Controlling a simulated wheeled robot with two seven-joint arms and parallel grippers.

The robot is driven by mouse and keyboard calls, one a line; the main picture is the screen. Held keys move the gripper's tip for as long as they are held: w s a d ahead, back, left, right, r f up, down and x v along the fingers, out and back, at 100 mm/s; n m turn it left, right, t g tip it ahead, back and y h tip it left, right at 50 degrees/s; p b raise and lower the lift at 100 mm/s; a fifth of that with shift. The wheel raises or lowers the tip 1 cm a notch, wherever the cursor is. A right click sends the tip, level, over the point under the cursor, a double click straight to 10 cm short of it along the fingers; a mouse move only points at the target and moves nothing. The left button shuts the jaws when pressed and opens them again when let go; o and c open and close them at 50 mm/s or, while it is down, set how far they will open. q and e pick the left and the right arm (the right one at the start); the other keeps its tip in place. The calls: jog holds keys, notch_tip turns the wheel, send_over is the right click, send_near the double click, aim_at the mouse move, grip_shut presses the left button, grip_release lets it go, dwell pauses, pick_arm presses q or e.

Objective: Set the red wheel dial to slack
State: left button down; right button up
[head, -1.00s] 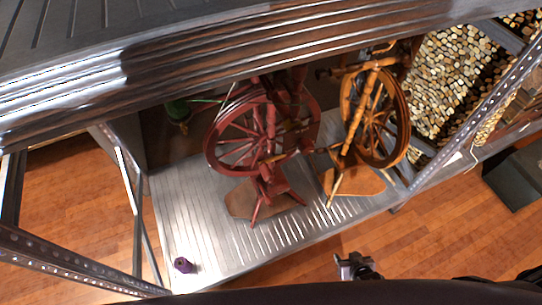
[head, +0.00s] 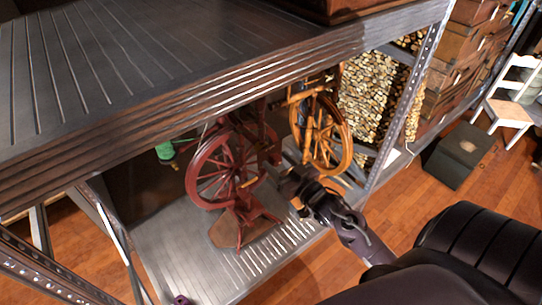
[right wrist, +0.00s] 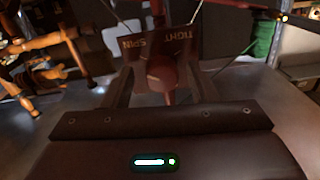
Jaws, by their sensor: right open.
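The red spinning wheel (head: 222,168) stands upright on the ribbed metal shelf, left of the orange-brown wheel (head: 322,135). My right gripper (head: 284,180) is beside the red wheel's right side. No slack label is legible, and the dial's setting cannot be read.
The upper metal shelf (head: 150,85) overhangs the wheels. The lower shelf (head: 180,245) is bare at its front left. A perforated post (head: 405,110) stands right of the wheels. A green object (head: 165,151) is behind, and a dark box (head: 459,155) sits on the floor.

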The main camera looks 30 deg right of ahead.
jog(key=shift+w+a+r, duration=0.1)
jog(key=shift+w+r, duration=0.05)
jog(key=shift+w, duration=0.55)
jog(key=shift+w+a, duration=0.15)
jog(key=shift+w, duration=0.6)
pick_arm(q)
jog(key=shift+s+a+r, duration=0.2)
jog(key=shift+s+a, duration=0.45)
jog(key=shift+s, duration=0.35)
pick_arm(e)
jog(key=shift+c, duration=0.3)
pick_arm(q)
jog(key=shift+w, duration=0.35)
pick_arm(e)
jog(key=c, duration=0.9)
